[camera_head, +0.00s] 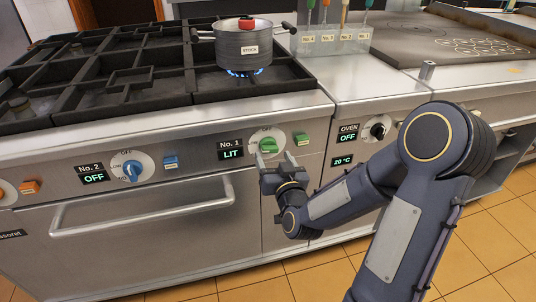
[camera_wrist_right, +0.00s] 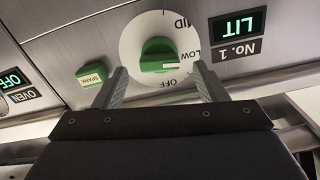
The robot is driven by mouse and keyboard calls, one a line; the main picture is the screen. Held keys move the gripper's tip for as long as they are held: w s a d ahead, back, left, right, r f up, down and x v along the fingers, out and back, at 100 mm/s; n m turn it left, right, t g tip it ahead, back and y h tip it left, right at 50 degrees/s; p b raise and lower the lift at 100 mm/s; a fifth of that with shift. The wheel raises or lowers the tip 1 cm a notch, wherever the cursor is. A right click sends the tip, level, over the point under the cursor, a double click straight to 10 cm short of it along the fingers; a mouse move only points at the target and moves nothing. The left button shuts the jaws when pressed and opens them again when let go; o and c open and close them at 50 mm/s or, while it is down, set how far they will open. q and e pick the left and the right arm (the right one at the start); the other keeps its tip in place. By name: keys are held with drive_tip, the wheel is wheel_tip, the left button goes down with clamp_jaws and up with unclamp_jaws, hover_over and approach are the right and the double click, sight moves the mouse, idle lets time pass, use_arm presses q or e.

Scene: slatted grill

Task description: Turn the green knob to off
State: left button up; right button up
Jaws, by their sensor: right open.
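The green knob (camera_head: 268,145) sits on a white dial on the stove's front panel, beside the No. 1 display (camera_head: 231,154), which reads LIT. In the right wrist view the green knob (camera_wrist_right: 158,55) has a white mark that lies between LOW and OFF on the dial. My right gripper (camera_head: 276,162) is open just in front of the knob. In the wrist view its two fingers (camera_wrist_right: 160,82) stand apart, one towards each side of the knob, and no grip on it shows. My left gripper is not in view.
A grey pot (camera_head: 243,48) with a red-knobbed lid stands over a blue flame. A green spark button (camera_head: 301,140) is right of the knob. A blue knob (camera_head: 133,171) and an oven handle (camera_head: 145,206) are to the left. The oven knob (camera_head: 378,130) is right.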

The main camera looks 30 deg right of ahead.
sight(271, 151)
drive_tip(key=shift+x, duration=1.65)
drive_tip(key=shift+c, duration=0.3)
drive_tip(key=c, duration=0.9)
